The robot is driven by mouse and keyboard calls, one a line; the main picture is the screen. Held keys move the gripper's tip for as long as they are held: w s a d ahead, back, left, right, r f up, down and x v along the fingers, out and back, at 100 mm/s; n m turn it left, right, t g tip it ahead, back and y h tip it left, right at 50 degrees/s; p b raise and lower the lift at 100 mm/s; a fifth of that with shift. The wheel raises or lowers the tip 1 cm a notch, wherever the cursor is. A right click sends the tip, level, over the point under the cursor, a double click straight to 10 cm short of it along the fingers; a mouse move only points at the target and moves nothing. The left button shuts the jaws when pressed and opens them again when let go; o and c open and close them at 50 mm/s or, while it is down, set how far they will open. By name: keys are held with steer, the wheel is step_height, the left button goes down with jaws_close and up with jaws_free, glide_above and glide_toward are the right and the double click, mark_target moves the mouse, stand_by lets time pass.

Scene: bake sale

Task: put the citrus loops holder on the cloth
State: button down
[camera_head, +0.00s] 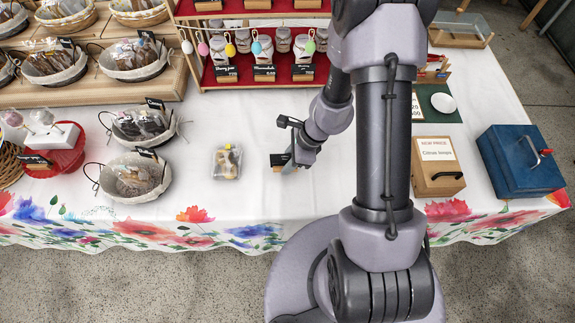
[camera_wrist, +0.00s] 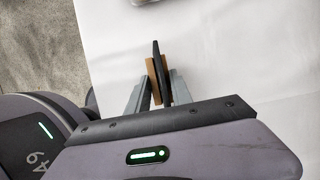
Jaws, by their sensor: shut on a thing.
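My gripper (camera_head: 291,161) is low over the middle of the table, left of my arm. It is shut on a small wooden card holder (camera_head: 277,168) with a black card. In the wrist view the holder (camera_wrist: 152,78) sits between the two grey fingers, its card seen edge-on. I cannot read the card. The white cloth (camera_head: 240,110) with a flowered border covers the table under it. I cannot tell whether the holder touches the cloth. A white "NEW PRICE Citrus loops" sign (camera_head: 436,148) stands on a wooden box (camera_head: 437,180) to the right.
A clear bag of baked goods (camera_head: 227,162) lies just left of my gripper. A red shelf (camera_head: 209,75) with jars is behind. A blue box (camera_head: 520,163) is at the right. Bare cloth lies around the gripper.

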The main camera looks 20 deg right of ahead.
step_height(320, 180, down, 3)
steer(key=shift+f+b, duration=0.1)
steer(key=shift+b, duration=0.6)
steer(key=shift+r, duration=0.2)
steer(key=shift+f, duration=0.15)
steer(key=c, duration=1.1)
jaws_free()
steer(key=shift+c, duration=0.2)
